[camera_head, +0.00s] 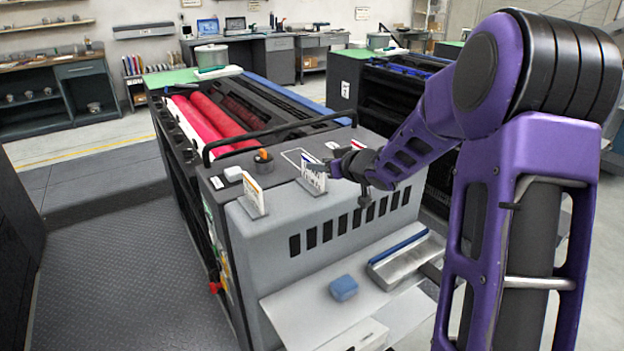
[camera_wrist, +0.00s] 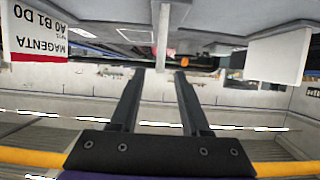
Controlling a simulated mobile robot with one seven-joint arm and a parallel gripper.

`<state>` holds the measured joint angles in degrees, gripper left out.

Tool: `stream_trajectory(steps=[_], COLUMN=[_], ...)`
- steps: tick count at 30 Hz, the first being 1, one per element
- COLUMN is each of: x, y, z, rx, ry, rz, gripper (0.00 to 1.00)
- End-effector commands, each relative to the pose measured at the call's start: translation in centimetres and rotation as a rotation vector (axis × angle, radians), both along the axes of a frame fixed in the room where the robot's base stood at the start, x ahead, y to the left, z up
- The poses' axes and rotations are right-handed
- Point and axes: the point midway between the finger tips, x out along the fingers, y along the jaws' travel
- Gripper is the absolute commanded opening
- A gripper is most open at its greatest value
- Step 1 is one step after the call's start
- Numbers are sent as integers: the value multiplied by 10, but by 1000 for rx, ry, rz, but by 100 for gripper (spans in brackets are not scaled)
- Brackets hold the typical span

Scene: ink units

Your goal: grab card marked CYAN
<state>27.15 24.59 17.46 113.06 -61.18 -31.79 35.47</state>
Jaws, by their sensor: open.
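In the head view several upright white cards stand on top of the grey machine. The middle one, with a blue band (camera_head: 313,178), has lettering too small to read; no card legibly says CYAN. My gripper (camera_head: 333,169) is open just right of this card; contact cannot be told. In the wrist view, upside down, the open fingers (camera_wrist: 160,74) have a narrow pale upright strip (camera_wrist: 162,36) beyond their tips, perhaps a card edge-on. A card reading MAGENTA (camera_wrist: 36,38) with a red band is at left. A blank-looking white panel (camera_wrist: 279,58) is at right.
A card with an orange edge (camera_head: 253,195) stands at the machine's front left corner. A black rail (camera_head: 270,132) runs behind. A blue block (camera_head: 343,288) lies on the lower shelf.

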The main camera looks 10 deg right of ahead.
Motion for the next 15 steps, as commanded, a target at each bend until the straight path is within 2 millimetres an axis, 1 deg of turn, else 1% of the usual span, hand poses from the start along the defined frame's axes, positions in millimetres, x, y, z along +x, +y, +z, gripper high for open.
stream_trajectory(steps=[1, 3, 8, 11, 15], x=[7, 15, 23, 32, 51], y=[4, 7, 10, 13, 20], z=[-6, -8, -11, -15, -24], rx=[2, 2, 1, 2, 1], ry=[1, 1, 0, 1, 1], rz=[1, 1, 0, 1, 1], gripper=[46, 46, 46, 46, 46])
